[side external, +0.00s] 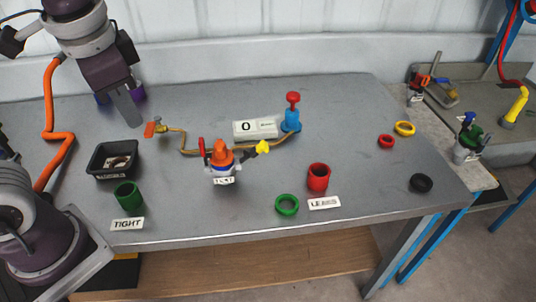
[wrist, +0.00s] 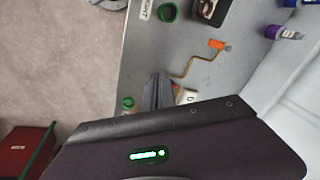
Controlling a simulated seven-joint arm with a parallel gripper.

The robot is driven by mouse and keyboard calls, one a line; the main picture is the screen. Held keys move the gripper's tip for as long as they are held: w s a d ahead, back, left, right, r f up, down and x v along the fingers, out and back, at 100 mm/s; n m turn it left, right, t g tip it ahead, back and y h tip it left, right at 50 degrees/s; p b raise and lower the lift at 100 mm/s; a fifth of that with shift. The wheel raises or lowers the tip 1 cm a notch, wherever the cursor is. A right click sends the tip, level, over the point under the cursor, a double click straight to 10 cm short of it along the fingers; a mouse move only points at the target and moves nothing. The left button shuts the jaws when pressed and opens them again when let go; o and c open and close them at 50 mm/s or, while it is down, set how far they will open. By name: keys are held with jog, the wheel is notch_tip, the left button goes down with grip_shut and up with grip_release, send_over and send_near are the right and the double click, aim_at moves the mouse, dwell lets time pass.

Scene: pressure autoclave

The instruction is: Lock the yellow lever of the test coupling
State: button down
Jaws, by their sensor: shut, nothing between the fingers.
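The test coupling (side external: 222,160) stands upright mid-table, with an orange top, a pale blue-and-white body and a "TEST" label. Its yellow lever (side external: 262,147) sticks out to the right, angled slightly upward. A red lever (side external: 202,148) stands nearly upright on its left side. My gripper (side external: 136,122) is shut and empty, above the table's back left, well left of the coupling and apart from it. In the wrist view my gripper's fingers (wrist: 157,90) are together, and the coupling and yellow lever cannot be made out there.
A brass pipe (side external: 186,146) with an orange-handled valve (side external: 151,129) runs left of the coupling. A gauge box (side external: 256,128) and blue pump (side external: 291,119) stand behind it. A black tray (side external: 113,161), green cup (side external: 127,195), red cup (side external: 318,177) and green ring (side external: 287,205) stand around.

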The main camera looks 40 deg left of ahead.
jog(key=w+d+f+m+g+y, duration=0.2)
jog(key=w+f+m+y, duration=0.25)
jog(key=w, duration=0.55)
jog(key=m+t+y, duration=0.5)
jog(key=m+y, duration=0.1)
jog(key=y, duration=0.2)
send_near(255, 149)
jog(key=a+r, duration=0.1)
jog(key=a, duration=0.3)
jog(key=d+f+m+t, duration=0.1)
jog(key=d+f+t, duration=0.1)
jog(key=s+d+f+m+t+y, duration=0.1)
jog(key=d+f+t, duration=0.1)
jog(key=d+f+m+t+y, duration=0.1)
jog(key=d+f+t, duration=0.1)
jog(key=shift+s+d+f+t, duration=0.15)
jog(key=shift+s+d+t, duration=0.05)
jog(key=shift+d+t, duration=0.15)
jog(key=x, duration=1)
jog(key=shift+f, duration=0.15)
